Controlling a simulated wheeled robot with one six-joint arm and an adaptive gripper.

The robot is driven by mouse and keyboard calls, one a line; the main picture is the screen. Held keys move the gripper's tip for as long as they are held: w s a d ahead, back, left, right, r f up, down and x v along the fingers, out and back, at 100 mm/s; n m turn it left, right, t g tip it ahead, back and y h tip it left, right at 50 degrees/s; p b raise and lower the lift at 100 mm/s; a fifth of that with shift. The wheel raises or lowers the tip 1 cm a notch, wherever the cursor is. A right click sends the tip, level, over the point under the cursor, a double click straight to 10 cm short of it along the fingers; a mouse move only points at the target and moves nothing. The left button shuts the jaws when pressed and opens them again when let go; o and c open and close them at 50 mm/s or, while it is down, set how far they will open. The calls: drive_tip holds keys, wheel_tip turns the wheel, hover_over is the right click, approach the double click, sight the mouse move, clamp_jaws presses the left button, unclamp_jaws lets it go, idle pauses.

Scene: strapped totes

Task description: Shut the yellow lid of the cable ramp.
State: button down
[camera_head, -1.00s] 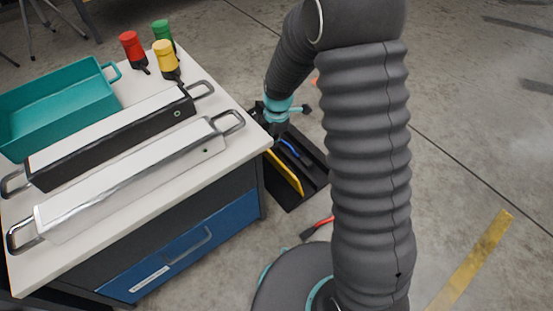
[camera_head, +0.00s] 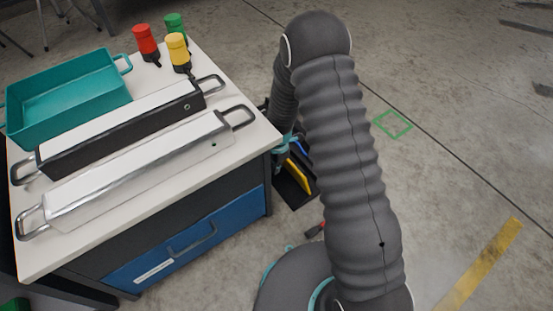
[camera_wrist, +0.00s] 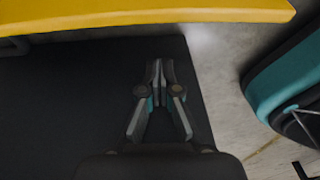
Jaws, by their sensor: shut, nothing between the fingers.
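The yellow lid (camera_head: 299,176) of the cable ramp shows as a tilted strip beside the table, partly hidden by my arm. In the wrist view the yellow lid (camera_wrist: 150,13) spans the top of the picture, raised from the ramp. The black cable ramp (camera_head: 291,192) lies on the floor right of the table; its dark surface (camera_wrist: 50,100) fills the left of the wrist view. My gripper (camera_wrist: 160,64) is shut and empty, fingertips pointing toward the lid, with a gap in the picture between them. In the head view its fingertips are hidden.
A white-topped table (camera_head: 245,149) with a blue drawer (camera_head: 180,255) stands close on the left. It bears a teal tray (camera_head: 75,100), two long handled bars and red, yellow and green knobbed items. Open concrete floor lies to the right, with a green square marking (camera_head: 393,124).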

drive_tip(key=shift+w+d+r, duration=0.35)
drive_tip(key=shift+w+d, duration=0.2)
drive_tip(key=shift+d, duration=0.25)
drive_tip(key=shift+w+d+r, duration=0.35)
drive_tip(key=shift+w+d, duration=0.2)
drive_tip(key=shift+d, duration=0.25)
